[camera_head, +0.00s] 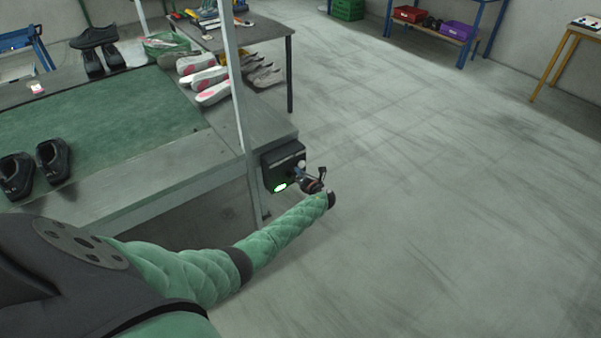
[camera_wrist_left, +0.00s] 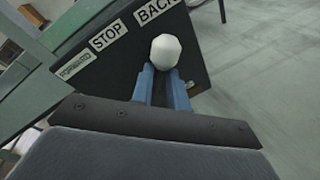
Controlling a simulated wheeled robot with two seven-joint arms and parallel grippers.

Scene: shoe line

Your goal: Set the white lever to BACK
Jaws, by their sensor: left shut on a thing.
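The control box (camera_head: 279,168) is dark and sits at the end of the conveyor, with a lit green patch low on its face. In the left wrist view the box (camera_wrist_left: 110,75) carries the labels FORWARD, STOP and BACK (camera_wrist_left: 157,10). The white lever's round knob (camera_wrist_left: 166,51) is below the BACK label, to the right of STOP. My left gripper (camera_wrist_left: 163,80) has its blue fingers shut on the lever just below the knob. In the head view my left gripper (camera_head: 308,178) is small against the box. My right gripper is not in view.
The conveyor (camera_head: 110,115) with a green belt carries dark shoes at the left. A pale upright post (camera_head: 236,90) stands close beside the box. A table (camera_head: 250,30) stands behind with pale shoes near it. The floor to the right is clear.

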